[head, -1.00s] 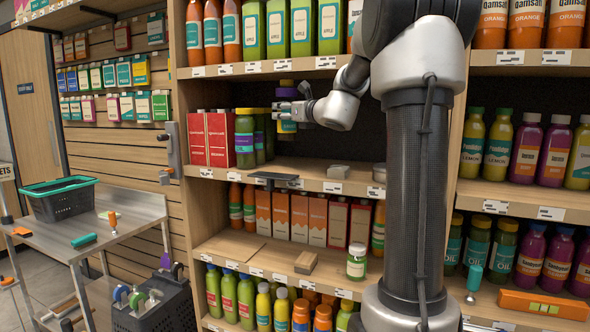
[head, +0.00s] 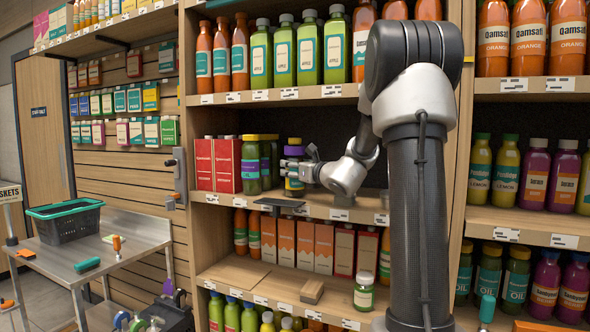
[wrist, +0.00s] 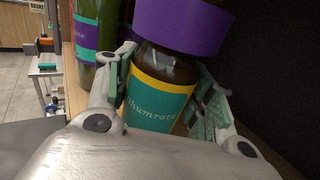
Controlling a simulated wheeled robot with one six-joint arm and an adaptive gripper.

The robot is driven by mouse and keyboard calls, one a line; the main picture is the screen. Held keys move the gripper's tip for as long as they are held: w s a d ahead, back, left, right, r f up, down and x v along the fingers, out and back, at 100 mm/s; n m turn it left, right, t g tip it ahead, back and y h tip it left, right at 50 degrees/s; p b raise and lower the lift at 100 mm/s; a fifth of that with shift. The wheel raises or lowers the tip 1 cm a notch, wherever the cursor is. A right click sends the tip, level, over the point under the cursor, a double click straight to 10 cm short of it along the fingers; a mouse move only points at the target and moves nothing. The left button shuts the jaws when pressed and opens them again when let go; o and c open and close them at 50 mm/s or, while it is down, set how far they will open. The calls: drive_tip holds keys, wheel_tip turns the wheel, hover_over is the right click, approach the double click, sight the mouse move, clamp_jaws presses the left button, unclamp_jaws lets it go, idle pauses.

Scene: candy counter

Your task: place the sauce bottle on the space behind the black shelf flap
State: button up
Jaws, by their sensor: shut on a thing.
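The sauce bottle (head: 293,184) is upright in my gripper (head: 297,171). In the wrist view the bottle (wrist: 160,100) has a purple cap, dark contents and a teal label with a yellow edge. My gripper (wrist: 165,95) is shut on it, with a finger on either side. The black shelf flap (head: 278,202) sticks out from the front edge of the middle shelf. The bottle is behind the flap and low over the shelf, right of the green jars. I cannot tell whether its base touches the shelf; the base is hidden in the wrist view.
A green jar with a yellow lid (head: 251,165) stands close left of the bottle, with red cartons (head: 227,165) beyond it. Tall bottles (head: 284,50) line the shelf above.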

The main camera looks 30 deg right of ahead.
drive_tip(key=o, duration=1.4)
drive_tip(key=shift+f, duration=0.15)
drive_tip(key=shift+o, duration=0.2)
